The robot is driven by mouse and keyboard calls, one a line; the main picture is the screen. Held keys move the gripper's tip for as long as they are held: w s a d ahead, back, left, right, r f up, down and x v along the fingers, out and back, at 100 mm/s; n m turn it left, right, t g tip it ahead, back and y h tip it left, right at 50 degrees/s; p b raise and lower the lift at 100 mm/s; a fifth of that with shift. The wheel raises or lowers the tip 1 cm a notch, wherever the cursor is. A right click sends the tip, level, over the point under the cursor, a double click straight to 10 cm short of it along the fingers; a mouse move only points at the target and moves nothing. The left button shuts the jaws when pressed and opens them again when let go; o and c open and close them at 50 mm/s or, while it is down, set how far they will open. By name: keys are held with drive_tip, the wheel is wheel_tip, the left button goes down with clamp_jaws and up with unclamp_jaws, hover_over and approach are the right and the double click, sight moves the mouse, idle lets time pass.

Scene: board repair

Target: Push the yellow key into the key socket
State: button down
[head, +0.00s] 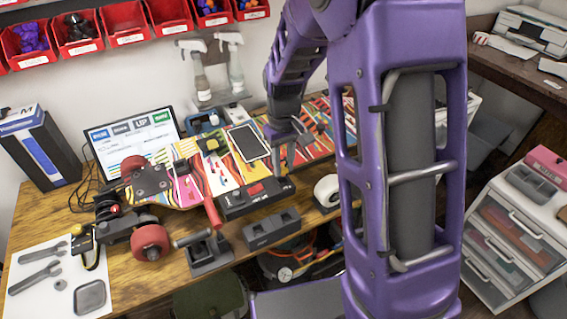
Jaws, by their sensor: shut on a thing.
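My gripper (290,154) reaches down over the right part of the colourful striped board, above the far right end of a black box. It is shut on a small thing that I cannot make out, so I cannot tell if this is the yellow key. The black box (240,204) has a red block (255,189) on top and lies along the board's near edge. A small black and yellow part (211,144) sits farther back on the board. I cannot clearly make out the key socket.
The striped skateboard (178,190) lies on a wooden table (30,213). A dark phone-like slab (249,143) lies left of my gripper. A screen (131,134) and spray bottles (236,62) stand behind. Grey holders (272,229) and wrenches (42,276) are in front.

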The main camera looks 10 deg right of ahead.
drive_tip(key=shift+f+b, duration=1.1)
drive_tip(key=shift+f, duration=0.6)
idle(2.5)
drive_tip(key=c, duration=0.6)
unclamp_jaws()
drive_tip(key=shift+o, duration=0.4)
drive_tip(key=shift+o, duration=1.2)
drive_tip(key=shift+r, duration=0.2)
drive_tip(key=shift+r+p, duration=1.25)
drive_tip(key=shift+r, duration=0.15)
drive_tip(key=shift+r, duration=0.1)
